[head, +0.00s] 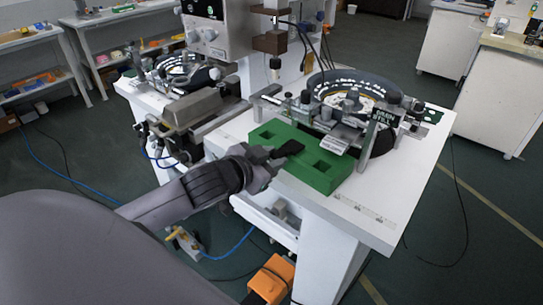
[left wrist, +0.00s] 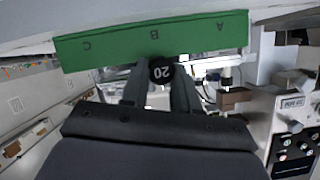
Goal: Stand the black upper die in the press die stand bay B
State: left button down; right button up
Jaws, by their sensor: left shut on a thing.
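The green press die stand (head: 304,166) lies on the white bench, with square openings showing near its two ends. In the left wrist view the stand (left wrist: 100,45) appears upside down, lettered C, B and A. The black upper die (head: 290,148) is at the middle of the stand; its round end marked 20 (left wrist: 161,70) lines up with letter B. My left gripper (head: 272,157) is shut on the die from the stand's near side. The middle bay is hidden behind the die, and I cannot tell whether the die is in it or just above. My right gripper is out of view.
The white bench top (head: 390,205) is clear at the right. An orange box (head: 271,278) is on the floor below.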

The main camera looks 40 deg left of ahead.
pick_arm(q)
jog(key=c, duration=0.8)
grip_release()
jog(key=shift+v, duration=3.55)
jog(key=s+d+f+g, duration=0.1)
jog(key=s+d+f, duration=0.2)
jog(key=f, duration=0.5)
jog(key=s+d+f+n+g+h, duration=0.1)
jog(key=s+d+f, duration=0.2)
jog(key=f, duration=0.6)
jog(key=s+d+f+g, duration=0.1)
jog(key=s+d+f, duration=0.2)
jog(key=f, duration=0.6)
jog(key=shift+s+d+n+h, duration=0.2)
jog(key=shift+s, duration=0.45)
jog(key=shift+s+d+n+h, duration=0.2)
jog(key=shift+s, duration=0.5)
